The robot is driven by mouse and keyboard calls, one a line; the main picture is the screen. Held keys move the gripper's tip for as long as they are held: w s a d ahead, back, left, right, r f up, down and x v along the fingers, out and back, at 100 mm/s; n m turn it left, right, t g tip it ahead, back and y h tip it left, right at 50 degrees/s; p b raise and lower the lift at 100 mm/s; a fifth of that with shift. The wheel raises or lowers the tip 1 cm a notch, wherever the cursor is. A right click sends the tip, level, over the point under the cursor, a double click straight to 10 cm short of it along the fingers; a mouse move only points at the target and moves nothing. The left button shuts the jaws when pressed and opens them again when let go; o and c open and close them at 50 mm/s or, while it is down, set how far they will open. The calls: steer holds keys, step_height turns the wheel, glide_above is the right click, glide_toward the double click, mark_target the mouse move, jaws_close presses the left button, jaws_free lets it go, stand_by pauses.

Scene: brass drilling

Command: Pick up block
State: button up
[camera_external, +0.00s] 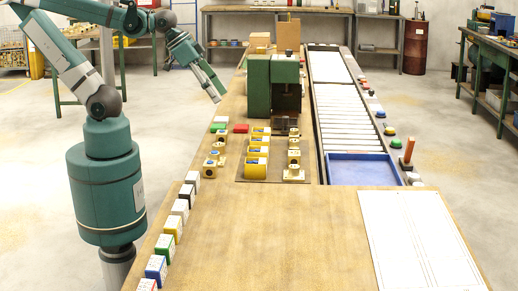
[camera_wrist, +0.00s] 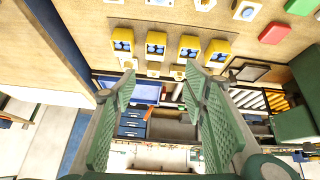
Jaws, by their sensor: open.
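Several small white-topped blocks with coloured sides (camera_external: 173,226) line the table's left edge. I cannot tell which block is meant. My gripper (camera_external: 216,92) hangs above the table's far left edge, left of the green machine and clear of the blocks. Its two green fingers (camera_wrist: 158,80) are spread apart, with nothing between them.
A green machine (camera_external: 258,85) stands beside a roller conveyor (camera_external: 342,110) that ends at a blue tray (camera_external: 362,170). Green and red pieces (camera_external: 241,128) lie near the left edge. The near tabletop (camera_external: 270,240) is bare beside a white sheet (camera_external: 418,240).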

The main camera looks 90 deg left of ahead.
steer(key=f+n, duration=0.1)
steer(key=n+g+h+p, duration=0.1)
steer(key=n+g+h, duration=0.45)
steer(key=n, duration=1.05)
glide_toward(210, 163)
steer(key=shift+w+d+f+g+y, duration=0.65)
steer(key=shift+d+f, duration=0.2)
steer(key=shift+d, duration=0.05)
steer(key=shift+f, duration=0.1)
steer(key=shift+b+x, duration=0.4)
steer(key=shift+x, duration=0.8)
steer(key=shift+b+x, duration=1.15)
steer(key=shift+x, duration=1.5)
steer(key=shift+s, duration=0.1)
